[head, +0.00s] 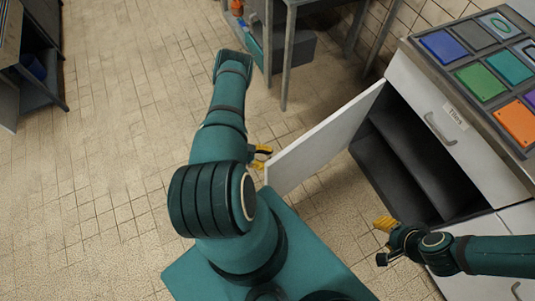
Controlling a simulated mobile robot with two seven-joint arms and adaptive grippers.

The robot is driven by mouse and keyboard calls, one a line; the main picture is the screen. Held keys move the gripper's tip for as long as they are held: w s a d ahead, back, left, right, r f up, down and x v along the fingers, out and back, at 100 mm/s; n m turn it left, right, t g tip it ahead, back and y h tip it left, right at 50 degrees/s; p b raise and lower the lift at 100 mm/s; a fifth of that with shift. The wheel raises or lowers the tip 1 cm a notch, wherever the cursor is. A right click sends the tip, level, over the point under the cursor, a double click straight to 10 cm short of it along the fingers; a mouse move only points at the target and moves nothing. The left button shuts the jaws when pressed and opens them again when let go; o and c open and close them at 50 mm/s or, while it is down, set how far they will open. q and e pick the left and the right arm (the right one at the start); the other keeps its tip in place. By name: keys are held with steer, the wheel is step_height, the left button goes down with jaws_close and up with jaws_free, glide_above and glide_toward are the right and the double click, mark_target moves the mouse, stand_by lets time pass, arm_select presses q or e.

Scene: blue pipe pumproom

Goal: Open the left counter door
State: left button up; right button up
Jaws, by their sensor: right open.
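The left counter door (322,142) is a white panel. It stands swung wide open, out from the counter front, leaving a dark cupboard opening (397,150). My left gripper (261,157) shows yellow fingertips beside the door's free edge, on the outer side. My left arm partly hides it, so I cannot tell whether it touches the door or how far its fingers are apart. My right gripper (385,224) is open and empty, with yellow fingertips in front of the lower part of the opening.
The counter top (455,75) holds several coloured tiles. A white drawer front (447,125) with a handle and a "Tiles" label is above the opening. Another white door (520,250) is at the lower right. A metal table (290,50) stands behind. The tiled floor at left is clear.

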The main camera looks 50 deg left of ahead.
arm_select(q)
steer(key=v, duration=1.2)
steer(key=shift+r, duration=0.1)
stand_by(0.4)
